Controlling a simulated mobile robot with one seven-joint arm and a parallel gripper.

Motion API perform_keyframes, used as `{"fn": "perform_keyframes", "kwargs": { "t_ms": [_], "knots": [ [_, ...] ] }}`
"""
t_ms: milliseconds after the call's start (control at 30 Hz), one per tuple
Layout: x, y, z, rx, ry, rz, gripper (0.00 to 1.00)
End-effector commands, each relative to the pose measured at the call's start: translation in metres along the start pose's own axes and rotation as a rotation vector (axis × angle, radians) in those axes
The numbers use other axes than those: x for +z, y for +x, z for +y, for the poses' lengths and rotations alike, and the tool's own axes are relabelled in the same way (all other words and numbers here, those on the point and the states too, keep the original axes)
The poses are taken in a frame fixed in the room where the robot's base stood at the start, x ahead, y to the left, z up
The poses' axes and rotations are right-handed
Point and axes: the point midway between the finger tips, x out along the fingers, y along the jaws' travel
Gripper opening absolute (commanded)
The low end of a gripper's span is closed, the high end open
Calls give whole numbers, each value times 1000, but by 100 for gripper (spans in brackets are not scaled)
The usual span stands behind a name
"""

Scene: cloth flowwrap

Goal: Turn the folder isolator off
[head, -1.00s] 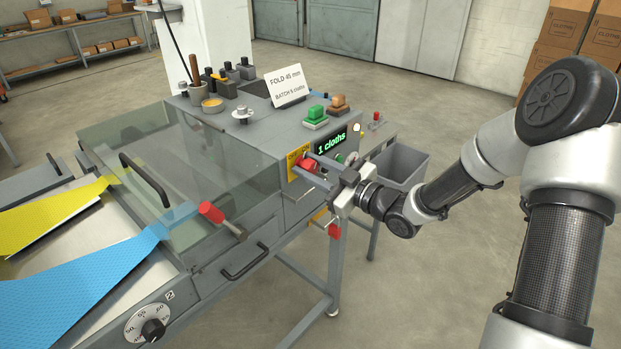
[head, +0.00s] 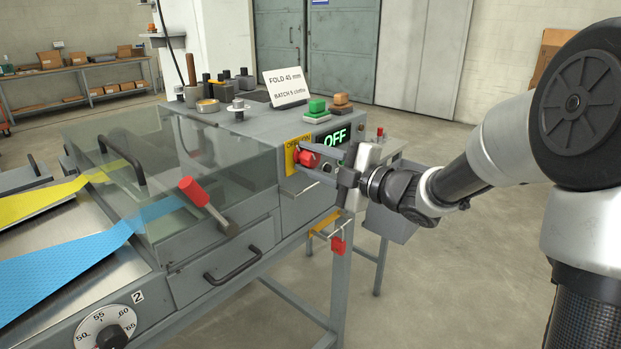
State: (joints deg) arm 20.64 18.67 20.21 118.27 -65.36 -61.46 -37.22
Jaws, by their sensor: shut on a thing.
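The folder isolator is a red rotary knob (head: 308,158) on a yellow OFF/ON plate (head: 291,156) at the front of the grey folder machine. My gripper (head: 318,160) is shut on the red knob, with its fingers on either side and hiding part of it. The small display (head: 334,137) just above the gripper reads "OFF" in green. The exact angle of the knob is hard to make out.
A red padlock (head: 338,246) hangs below my gripper. A red-handled lever (head: 200,197) and a clear cover (head: 150,165) are to the left. A grey bin (head: 392,222) stands behind my wrist. Open floor lies at the right.

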Motion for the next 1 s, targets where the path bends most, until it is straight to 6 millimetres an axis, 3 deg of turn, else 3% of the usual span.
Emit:
{"fn": "perform_keyframes", "kwargs": {
  "t_ms": [400,1000],
  "knots": [
    [1,0,-3,-2,-252,0,8],
    [0,0,-2,-3,-316,0,8]
  ]
}}
